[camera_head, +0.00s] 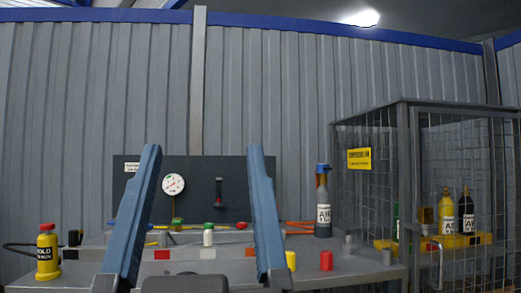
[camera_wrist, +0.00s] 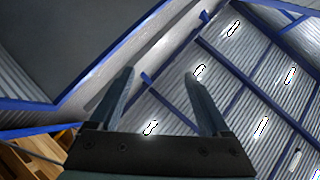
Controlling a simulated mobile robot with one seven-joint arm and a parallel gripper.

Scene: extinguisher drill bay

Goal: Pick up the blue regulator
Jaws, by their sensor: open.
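A blue piece that looks like the blue regulator (camera_head: 322,168) sits on top of an upright grey cylinder (camera_head: 323,212) with a white label, right of centre at the back of the bench. Its small details cannot be made out. My gripper (camera_head: 203,148) stands large in the foreground of the head view, its two blue-grey fingers wide apart with nothing between them. The regulator is to the right of the right finger, apart from it. In the wrist view my gripper (camera_wrist: 158,73) is open and empty against the ceiling and walls; the regulator does not show there.
The grey bench (camera_head: 340,270) carries a yellow bottle (camera_head: 47,254), a white-bodied bottle (camera_head: 208,236), a yellow cylinder (camera_head: 291,261) and a red one (camera_head: 326,261). A dark gauge panel (camera_head: 235,185) stands behind. A mesh cage (camera_head: 375,150) with bottles is close right of the grey cylinder.

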